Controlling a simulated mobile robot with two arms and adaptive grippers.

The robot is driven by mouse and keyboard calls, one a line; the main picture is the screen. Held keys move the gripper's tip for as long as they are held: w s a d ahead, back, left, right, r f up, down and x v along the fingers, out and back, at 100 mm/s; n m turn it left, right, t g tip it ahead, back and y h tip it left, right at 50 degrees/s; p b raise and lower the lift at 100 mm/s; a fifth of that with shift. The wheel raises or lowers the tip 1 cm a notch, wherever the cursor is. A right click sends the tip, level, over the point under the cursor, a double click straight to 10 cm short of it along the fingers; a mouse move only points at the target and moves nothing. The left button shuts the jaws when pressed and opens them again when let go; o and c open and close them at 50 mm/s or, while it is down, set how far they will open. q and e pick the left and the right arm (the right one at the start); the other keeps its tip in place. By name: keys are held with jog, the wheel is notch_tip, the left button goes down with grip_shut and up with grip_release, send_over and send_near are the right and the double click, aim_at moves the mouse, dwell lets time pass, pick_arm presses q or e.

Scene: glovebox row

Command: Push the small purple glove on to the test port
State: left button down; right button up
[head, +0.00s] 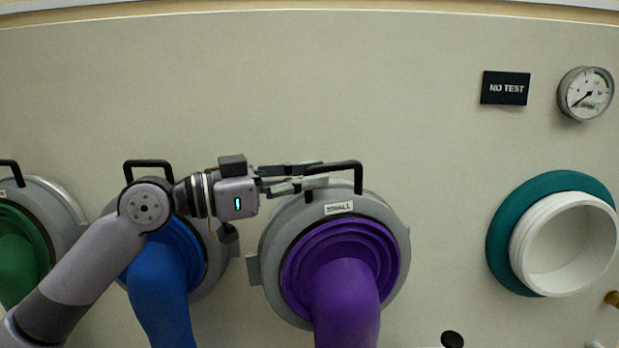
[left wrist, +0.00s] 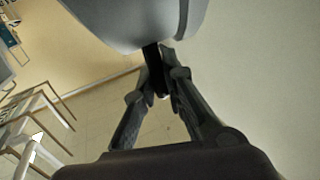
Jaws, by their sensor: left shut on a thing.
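The small purple glove (head: 345,277) hangs from a grey ring (head: 397,232) with a label reading SMALL and a black handle (head: 334,164) on top. My left gripper (head: 318,177) reaches in from the left and is shut on the left part of this handle. In the left wrist view my left gripper's fingers (left wrist: 162,80) close on the dark handle below the pale ring. The test port (head: 520,240), a white collar on a teal flange, is on the wall at the right and is bare. My right gripper is not in view.
A blue glove (head: 160,285) and a green glove (head: 20,255) hang in similar rings to the left. A NO TEST sign (head: 506,88) and a dial gauge (head: 585,93) sit above the port. The wall between purple ring and port is mostly clear, with a black knob (head: 452,339) low down.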

pick_arm(q)
jog(key=shift+s+r, duration=0.1)
jog(key=shift+s, duration=0.05)
jog(key=s+p, duration=0.1)
jog(key=s, duration=0.7)
jog(key=shift+r+p, duration=0.4)
jog(key=shift+r, duration=0.05)
dwell(0.6)
jog(key=shift+w, duration=0.1)
